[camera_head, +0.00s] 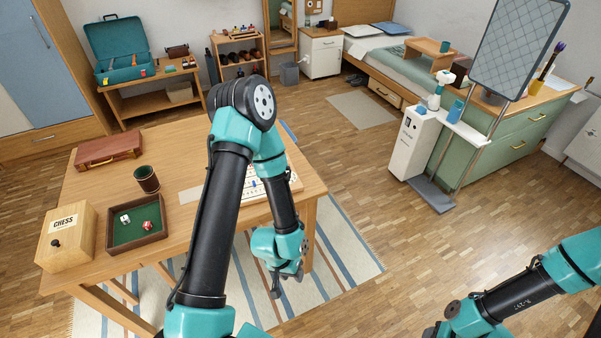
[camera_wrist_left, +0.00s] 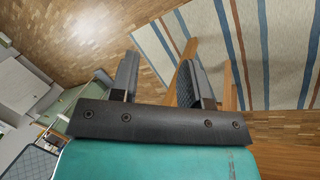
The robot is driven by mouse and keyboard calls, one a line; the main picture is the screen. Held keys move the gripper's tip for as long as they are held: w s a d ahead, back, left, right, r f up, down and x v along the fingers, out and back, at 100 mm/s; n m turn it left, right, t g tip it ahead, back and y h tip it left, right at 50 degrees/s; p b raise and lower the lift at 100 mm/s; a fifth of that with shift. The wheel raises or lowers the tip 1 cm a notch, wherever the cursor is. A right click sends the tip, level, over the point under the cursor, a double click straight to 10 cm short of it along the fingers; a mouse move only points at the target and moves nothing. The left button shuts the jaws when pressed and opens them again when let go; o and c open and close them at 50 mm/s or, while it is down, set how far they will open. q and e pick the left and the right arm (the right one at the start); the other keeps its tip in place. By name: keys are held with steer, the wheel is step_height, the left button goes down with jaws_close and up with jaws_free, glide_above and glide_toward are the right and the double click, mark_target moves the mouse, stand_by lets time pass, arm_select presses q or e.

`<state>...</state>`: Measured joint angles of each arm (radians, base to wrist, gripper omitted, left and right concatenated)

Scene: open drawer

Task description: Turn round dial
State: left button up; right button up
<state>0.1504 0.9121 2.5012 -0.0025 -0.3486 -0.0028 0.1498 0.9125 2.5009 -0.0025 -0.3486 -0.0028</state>
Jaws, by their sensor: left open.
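I cannot make out a round dial for certain in either view. A white upright unit (camera_head: 413,143) with small dark and blue marks near its top stands on the floor at the right; the marks are too small to read as a dial. My left gripper (camera_head: 286,282) hangs past the front right corner of the wooden table, far from that unit. In the left wrist view its two fingers (camera_wrist_left: 157,82) stand apart with nothing between them. My right arm comes in at the lower right; its gripper is out of view.
The wooden table (camera_head: 98,205) holds a chess box (camera_head: 66,238), a dice tray (camera_head: 136,223), a dice cup (camera_head: 146,178), a brown case (camera_head: 109,150) and a game board. A green cabinet (camera_head: 500,150) stands at the right. Open wooden floor lies between table and cabinet.

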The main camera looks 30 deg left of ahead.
arm_select(q)
steer(key=shift+o, duration=1.1)
steer(key=shift+w+a, duration=0.1)
steer(key=shift+w, duration=0.1)
steer(key=w+a+r+m, duration=0.3)
steer(key=w+r+m, duration=0.1)
steer(key=w+m, duration=0.5)
steer(key=w+a+r+m, duration=0.35)
steer(key=w+m, duration=0.35)
steer(key=w, duration=0.4)
steer(key=w+a+r+m+y, duration=0.1)
steer(key=w+a+r+m, duration=0.2)
steer(key=a+r+m, duration=0.1)
steer(key=w+a+r+m+y, duration=0.1)
steer(key=w+a+r+m, duration=0.2)
steer(key=r, duration=0.6)
steer(key=w+a+r+m+y, duration=0.1)
steer(key=w+a+r+m, duration=0.3)
steer(key=r+m, duration=0.2)
steer(key=shift+w+a+r+m+g+y, duration=0.3)
steer(key=shift+r+m+g+y, duration=0.1)
steer(key=shift+m, duration=0.4)
steer(key=shift+f, duration=0.15)
